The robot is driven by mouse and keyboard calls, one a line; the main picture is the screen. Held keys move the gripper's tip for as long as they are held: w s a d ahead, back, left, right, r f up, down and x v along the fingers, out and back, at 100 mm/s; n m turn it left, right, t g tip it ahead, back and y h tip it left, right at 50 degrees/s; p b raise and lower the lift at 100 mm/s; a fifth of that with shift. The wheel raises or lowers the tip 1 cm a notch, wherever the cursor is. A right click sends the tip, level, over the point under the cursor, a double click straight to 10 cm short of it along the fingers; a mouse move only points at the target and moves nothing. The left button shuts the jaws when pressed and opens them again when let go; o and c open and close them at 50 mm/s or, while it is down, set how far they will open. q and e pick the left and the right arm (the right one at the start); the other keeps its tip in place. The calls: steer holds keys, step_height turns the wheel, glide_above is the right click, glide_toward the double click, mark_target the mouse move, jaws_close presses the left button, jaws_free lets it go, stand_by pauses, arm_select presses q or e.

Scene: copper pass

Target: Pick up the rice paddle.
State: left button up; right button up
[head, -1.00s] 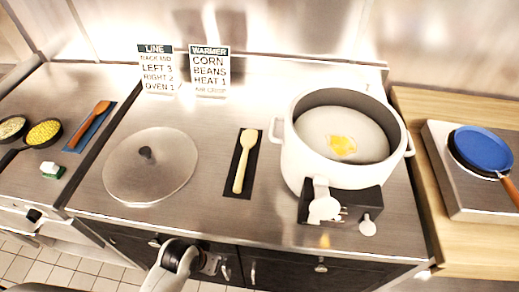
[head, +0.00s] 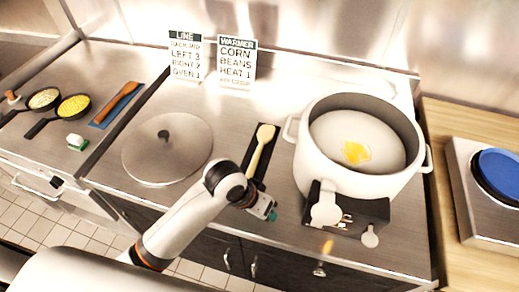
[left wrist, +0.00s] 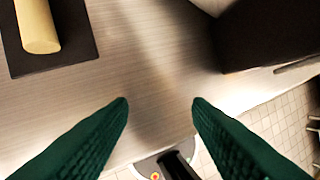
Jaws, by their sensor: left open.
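A pale rice paddle (head: 262,145) lies on a narrow black mat (head: 271,157) between a round lid and a large white pot. My left gripper (head: 268,208) is over the counter near the handle end of the paddle, and my arm hides part of the handle and mat. In the left wrist view the open, empty green fingers (left wrist: 160,104) point at bare counter. The paddle's handle end (left wrist: 38,28) lies at the top left there, on the black mat (left wrist: 80,38), apart from the fingers. My right gripper is not in view.
The white pot (head: 312,180), with a dark control box (head: 372,209), stands right of the paddle. A round lid (head: 150,160) lies to its left. Further left are a brown spatula (head: 118,102) on a blue mat and two small pans. Two signs (head: 186,58) stand behind.

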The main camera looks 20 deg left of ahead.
arm_select(q)
steer(key=shift+g+y, duration=0.7)
steer(key=w+r, duration=0.1)
steer(key=w, duration=0.1)
steer(key=w+r, duration=0.1)
steer(key=w, duration=0.1)
steer(key=w+r, duration=0.1)
steer(key=w, duration=0.2)
steer(key=shift+w+r, duration=0.1)
steer(key=shift+r, duration=0.05)
steer(key=w+a+r+n+g+y, duration=0.1)
steer(key=w+a+r+n+y, duration=0.15)
steer(key=w+a+r, duration=0.3)
steer(key=p, duration=0.2)
glide_above(252, 167)
steer(key=shift+n, duration=0.25)
steer(key=f, duration=0.5)
steer(key=shift+s+d+f, duration=0.15)
steer(key=shift+d+f, duration=0.15)
steer(key=shift+f, duration=0.05)
steer(key=f, duration=0.1)
steer(key=f+p, duration=0.1)
steer(key=f, duration=0.2)
steer(key=shift+a+f, duration=0.4)
steer(key=shift+f+p, duration=0.3)
steer(key=shift+f, duration=0.1)
steer(key=shift+c, duration=0.2)
jaws_close()
